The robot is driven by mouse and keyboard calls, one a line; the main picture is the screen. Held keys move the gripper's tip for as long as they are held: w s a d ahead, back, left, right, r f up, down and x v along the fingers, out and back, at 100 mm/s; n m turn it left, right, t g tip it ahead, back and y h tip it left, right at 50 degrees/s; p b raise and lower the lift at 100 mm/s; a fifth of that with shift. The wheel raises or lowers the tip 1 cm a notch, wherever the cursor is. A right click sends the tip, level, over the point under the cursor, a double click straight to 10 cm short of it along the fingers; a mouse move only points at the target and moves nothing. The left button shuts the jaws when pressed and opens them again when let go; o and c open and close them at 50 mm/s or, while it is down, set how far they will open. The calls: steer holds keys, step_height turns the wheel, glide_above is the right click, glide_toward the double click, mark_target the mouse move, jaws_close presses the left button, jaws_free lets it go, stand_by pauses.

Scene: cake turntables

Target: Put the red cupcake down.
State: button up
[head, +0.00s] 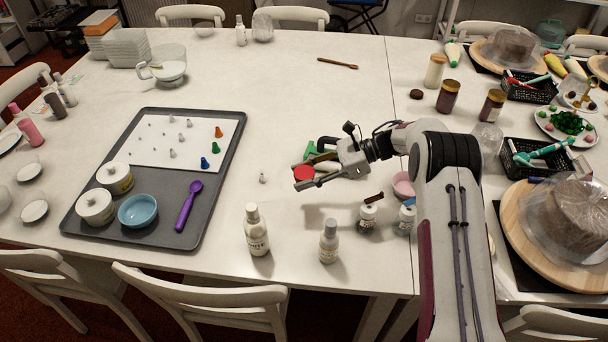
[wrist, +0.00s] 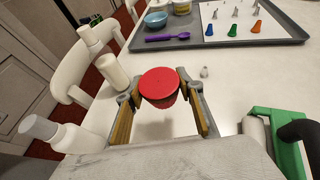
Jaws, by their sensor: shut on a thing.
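The red cupcake shows a flat red top (head: 304,172) in the head view. It also shows in the wrist view (wrist: 159,84), upright between the fingertips, with its lower part narrowing underneath. My gripper (head: 307,176) is shut on it from both sides; the gripper also shows in the wrist view (wrist: 160,98). The cupcake seems to be held above the white table (head: 290,100); the exact gap below it is hard to tell.
White bottles (head: 257,232) (head: 328,243) stand at the front. A grey tray (head: 222,190) lies left.

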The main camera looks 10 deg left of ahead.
steer(key=shift+s+a, duration=0.2)
steer(key=shift+a, duration=0.35)
steer(key=w+a+r+m+t, duration=0.2)
steer(key=w+a, duration=0.1)
steer(key=a, duration=0.4)
steer(key=w+a+r+m+t, duration=0.2)
steer(key=w+a, duration=0.1)
steer(key=a, duration=0.4)
steer(key=w+d+f+m+t+h, duration=0.1)
steer(key=w+d+f+m+t, duration=0.1)
steer(key=w+m+t, duration=0.2)
steer(key=w+d+f+m+t+h, duration=0.1)
steer(key=w+d+m+t+h, duration=0.1)
steer(key=w, duration=0.6)
steer(key=m+t, duration=0.1)
steer(key=t, duration=0.1)
steer(key=shift+w+d+f+m+t+h, duration=0.2)
steer(key=shift+d+f+m+t+h, duration=0.1)
steer(key=shift+d+f+m+t, duration=0.1)
steer(key=shift+f, duration=3.05)
